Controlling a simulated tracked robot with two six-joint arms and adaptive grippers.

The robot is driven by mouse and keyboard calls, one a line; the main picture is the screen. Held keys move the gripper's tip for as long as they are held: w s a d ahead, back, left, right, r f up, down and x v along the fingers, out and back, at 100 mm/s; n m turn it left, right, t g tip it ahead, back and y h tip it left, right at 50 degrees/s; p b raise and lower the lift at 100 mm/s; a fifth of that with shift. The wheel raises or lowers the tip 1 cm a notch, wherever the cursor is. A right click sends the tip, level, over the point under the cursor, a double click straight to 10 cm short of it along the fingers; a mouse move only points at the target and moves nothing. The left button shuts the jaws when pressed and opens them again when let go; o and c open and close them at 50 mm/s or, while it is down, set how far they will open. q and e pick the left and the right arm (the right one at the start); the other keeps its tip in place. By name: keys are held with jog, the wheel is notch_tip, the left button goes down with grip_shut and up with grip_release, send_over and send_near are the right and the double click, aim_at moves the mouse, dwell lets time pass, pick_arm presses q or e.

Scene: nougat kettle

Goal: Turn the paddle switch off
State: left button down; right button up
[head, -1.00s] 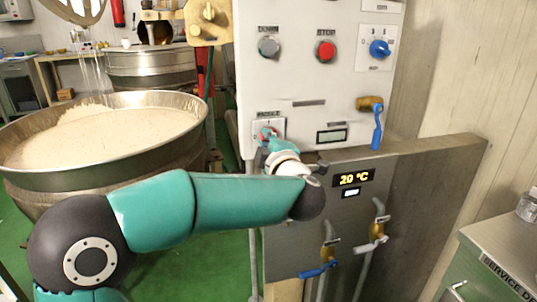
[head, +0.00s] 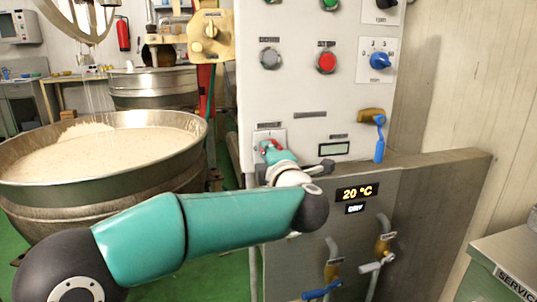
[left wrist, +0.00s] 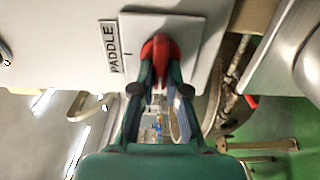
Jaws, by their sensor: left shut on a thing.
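The paddle switch is a red knob (left wrist: 160,47) on a pale square plate, beside a label reading PADDLE, in the left wrist view. In the head view the red knob (head: 266,146) shows only in part, on the lower left of the white control panel (head: 295,90). My left gripper (left wrist: 160,62) is shut on the red knob, with a finger on each side of it. In the head view my left gripper (head: 272,151) hides part of the knob. The knob's exact setting is hard to read. My right gripper is not in view.
A large steel kettle (head: 110,188) of pale mass stands left of the panel. A red stop button (head: 326,61), a blue knob (head: 380,60) and a blue-handled valve (head: 379,140) are on the panel. A 20 °C display (head: 357,193) sits below. A grey cabinet (head: 505,250) is at right.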

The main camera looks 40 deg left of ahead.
pick_arm(q)
jog(key=c, duration=1.2)
grip_release()
jog(key=shift+f, duration=0.2)
jog(key=shift+r, duration=0.1)
jog(key=v, duration=1.2)
jog(key=shift+s+a, duration=0.1)
jog(key=shift+s, duration=0.05)
